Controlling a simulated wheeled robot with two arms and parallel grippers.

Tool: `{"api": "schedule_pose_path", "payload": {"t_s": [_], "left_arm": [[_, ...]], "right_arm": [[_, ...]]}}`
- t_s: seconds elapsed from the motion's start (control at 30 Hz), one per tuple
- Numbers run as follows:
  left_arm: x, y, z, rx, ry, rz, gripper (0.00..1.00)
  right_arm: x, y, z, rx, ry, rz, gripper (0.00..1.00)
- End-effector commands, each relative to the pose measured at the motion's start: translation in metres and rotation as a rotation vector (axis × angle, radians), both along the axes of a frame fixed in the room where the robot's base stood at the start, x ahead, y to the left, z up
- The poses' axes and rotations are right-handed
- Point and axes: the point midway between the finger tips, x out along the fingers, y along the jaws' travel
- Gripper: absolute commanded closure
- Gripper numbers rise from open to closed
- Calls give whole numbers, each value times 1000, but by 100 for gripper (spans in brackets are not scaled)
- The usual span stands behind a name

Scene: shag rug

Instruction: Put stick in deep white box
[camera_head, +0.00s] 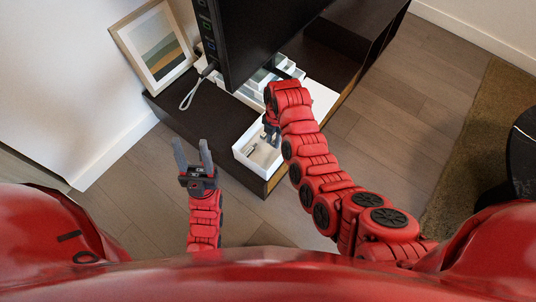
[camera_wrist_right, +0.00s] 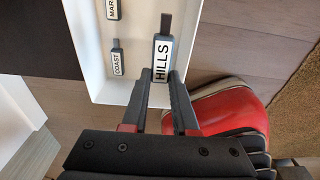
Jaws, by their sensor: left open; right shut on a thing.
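My right gripper (camera_wrist_right: 163,82) is shut on a dark stick labelled HILLS (camera_wrist_right: 162,50), seen in the right wrist view. The gripper and stick are at the deep white box (camera_head: 250,166), over its right part in the wrist view (camera_wrist_right: 187,25). I cannot tell how far the stick is above the box floor. Two more labelled sticks lie in the box: COAST (camera_wrist_right: 117,62) and one whose cut-off label starts MAR (camera_wrist_right: 112,9). In the head view my right gripper (camera_head: 268,130) is partly hidden by its arm. My left gripper (camera_head: 192,158) is open and empty, left of the box.
The box stands at the near end of a dark low cabinet (camera_head: 215,125). A large black screen (camera_head: 255,35) rises behind it, with white stepped trays (camera_head: 258,83) beneath. A framed picture (camera_head: 155,48) leans on the wall.

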Motion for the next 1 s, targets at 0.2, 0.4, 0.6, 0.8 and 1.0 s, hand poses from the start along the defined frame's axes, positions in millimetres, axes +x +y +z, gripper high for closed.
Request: {"api": "schedule_pose_path", "payload": {"t_s": [0.2,0.4,0.6,0.8,1.0], "left_arm": [[0,0,-15,0,0,0,50],[0,0,-28,0,0,0,50],[0,0,-39,1,-1,0,50],[-1,0,-44,4,-3,0,50],[-1,0,-44,4,-3,0,50]], "right_arm": [[-1,-1,-30,0,4,1,100],[0,-1,-65,-1,2,1,100],[1,-1,-88,0,1,2,100],[0,0,-103,2,0,2,100],[0,0,-102,1,0,1,100]]}}
